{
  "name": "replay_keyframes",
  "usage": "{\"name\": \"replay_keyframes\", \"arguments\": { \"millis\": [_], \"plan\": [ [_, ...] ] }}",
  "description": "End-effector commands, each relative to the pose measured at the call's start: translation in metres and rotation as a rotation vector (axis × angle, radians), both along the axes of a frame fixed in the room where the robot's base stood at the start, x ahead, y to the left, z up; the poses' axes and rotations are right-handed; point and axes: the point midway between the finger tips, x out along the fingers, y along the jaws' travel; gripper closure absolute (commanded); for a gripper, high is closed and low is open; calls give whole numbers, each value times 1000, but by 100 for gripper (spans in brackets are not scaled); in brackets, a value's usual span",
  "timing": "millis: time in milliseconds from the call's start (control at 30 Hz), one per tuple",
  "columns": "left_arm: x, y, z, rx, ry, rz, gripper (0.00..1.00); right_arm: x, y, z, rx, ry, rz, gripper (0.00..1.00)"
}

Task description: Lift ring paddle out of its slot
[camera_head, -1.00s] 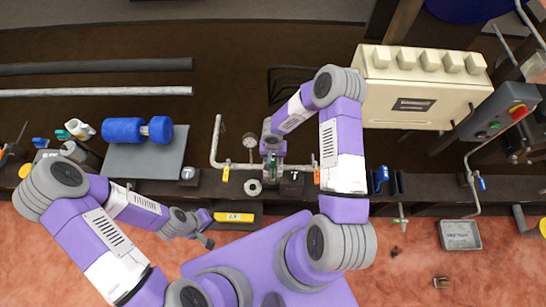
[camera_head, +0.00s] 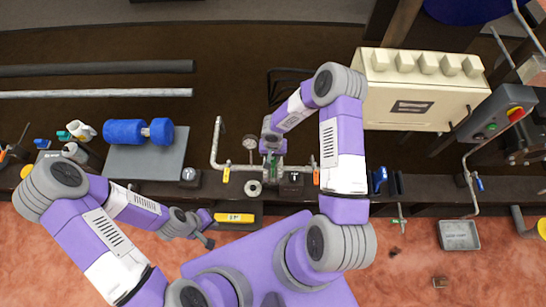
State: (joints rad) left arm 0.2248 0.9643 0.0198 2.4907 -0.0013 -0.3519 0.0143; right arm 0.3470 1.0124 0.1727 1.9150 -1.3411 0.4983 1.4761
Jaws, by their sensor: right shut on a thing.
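The pipe (camera_head: 232,166) has a gauge (camera_head: 249,142) and yellow and orange tags. A grey ring (camera_head: 254,188) and a dark block (camera_head: 291,181) sit in front. A blue roller (camera_head: 138,131) lies on a grey plate at left. A cream box (camera_head: 420,88) stands close right of my arm.

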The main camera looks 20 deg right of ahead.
Motion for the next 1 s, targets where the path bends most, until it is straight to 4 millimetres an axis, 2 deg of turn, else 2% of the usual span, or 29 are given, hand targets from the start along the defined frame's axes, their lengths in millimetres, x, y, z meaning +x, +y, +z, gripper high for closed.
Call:
{"name": "replay_keyframes", "arguments": {
  "millis": [1000],
  "plan": [
    [0,0,29,0,0,0,100,1,0,53,0,-2,1,100]
  ]
}}
